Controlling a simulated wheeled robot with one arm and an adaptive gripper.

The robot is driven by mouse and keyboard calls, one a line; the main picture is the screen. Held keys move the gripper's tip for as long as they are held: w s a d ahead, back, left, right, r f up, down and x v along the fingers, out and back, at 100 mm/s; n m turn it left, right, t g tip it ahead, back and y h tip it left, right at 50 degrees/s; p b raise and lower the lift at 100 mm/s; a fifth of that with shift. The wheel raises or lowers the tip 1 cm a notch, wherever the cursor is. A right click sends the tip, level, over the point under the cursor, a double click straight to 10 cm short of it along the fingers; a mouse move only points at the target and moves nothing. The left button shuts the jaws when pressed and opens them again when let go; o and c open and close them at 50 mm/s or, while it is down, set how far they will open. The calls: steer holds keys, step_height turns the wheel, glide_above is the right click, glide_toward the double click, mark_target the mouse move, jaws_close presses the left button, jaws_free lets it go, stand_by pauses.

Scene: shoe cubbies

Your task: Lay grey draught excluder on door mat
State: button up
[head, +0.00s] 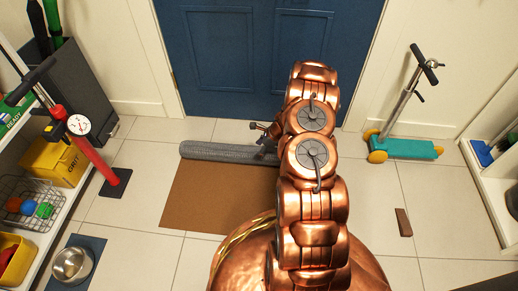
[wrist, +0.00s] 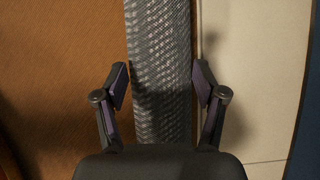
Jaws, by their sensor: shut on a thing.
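The grey draught excluder (head: 222,152) is a long ribbed roll along the far edge of the brown door mat (head: 215,195), on the door side. Its right part is hidden behind my arm in the head view. My gripper (wrist: 160,86) is shut on the excluder (wrist: 158,40), with one finger on each side of it. In the wrist view, the mat (wrist: 70,70) shows on the left of the roll and pale tile on the right. I cannot tell whether the roll touches the mat or hangs just above it.
A blue door (head: 240,60) stands behind the mat. A red pump (head: 90,150) and a steel bowl (head: 72,265) are on the left. A teal scooter (head: 403,148) and a small brown block (head: 404,222) are on the right. Tiles beside the mat are clear.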

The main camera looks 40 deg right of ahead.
steer(key=shift+f, duration=0.45)
stand_by(0.4)
steer(key=o, duration=1.9)
steer(key=shift+d, duration=0.1)
steer(key=v, duration=1.2)
steer(key=shift+r, duration=0.1)
